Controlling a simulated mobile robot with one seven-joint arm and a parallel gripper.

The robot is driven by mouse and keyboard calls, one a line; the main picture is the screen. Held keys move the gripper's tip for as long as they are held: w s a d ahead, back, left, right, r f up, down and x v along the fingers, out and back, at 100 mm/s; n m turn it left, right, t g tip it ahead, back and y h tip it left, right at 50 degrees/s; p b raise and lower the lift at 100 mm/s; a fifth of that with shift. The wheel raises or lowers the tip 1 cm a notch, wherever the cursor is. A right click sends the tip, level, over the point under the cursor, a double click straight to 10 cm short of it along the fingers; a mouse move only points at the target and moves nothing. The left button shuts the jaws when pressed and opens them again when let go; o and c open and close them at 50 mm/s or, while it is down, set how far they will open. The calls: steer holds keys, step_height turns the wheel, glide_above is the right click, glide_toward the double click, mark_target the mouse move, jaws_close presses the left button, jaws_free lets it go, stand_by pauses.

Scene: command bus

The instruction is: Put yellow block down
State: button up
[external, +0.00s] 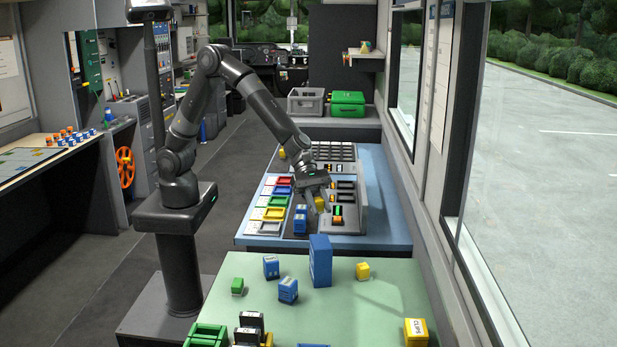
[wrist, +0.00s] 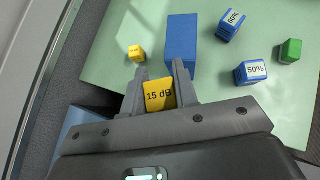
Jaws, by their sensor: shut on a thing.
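A yellow block (external: 320,203) labelled "15 dB" is held between the two fingers of my gripper (external: 318,198). It also shows in the wrist view (wrist: 158,96), clasped by the grey fingers (wrist: 160,82), with its label facing the camera. In the external view the block appears against the near part of the blue console (external: 385,215); its exact height cannot be told. A second, smaller yellow block (external: 362,271) stands apart on the pale green table (external: 350,310), and shows at the upper left in the wrist view (wrist: 136,53).
A tall blue block (external: 320,261), two blue percent-labelled blocks (external: 271,267) (external: 288,290) and a green block (external: 237,287) stand on the table. A yellow box (external: 416,333) is at its near right. Coloured trays (external: 274,214) line the console. The right-middle table is mostly clear.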

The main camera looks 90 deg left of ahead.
steer(key=s+d+m+g+h, duration=0.1)
steer(key=s+d+m+g, duration=0.4)
steer(key=s+d, duration=2.3)
steer(key=w+f, duration=0.3)
steer(key=w, duration=0.1)
steer(key=w+f, duration=0.8)
steer(key=shift+w+d+f, duration=0.25)
steer(key=shift+w+d, duration=0.1)
steer(key=shift+w+f, duration=0.1)
steer(key=shift+f, duration=1.95)
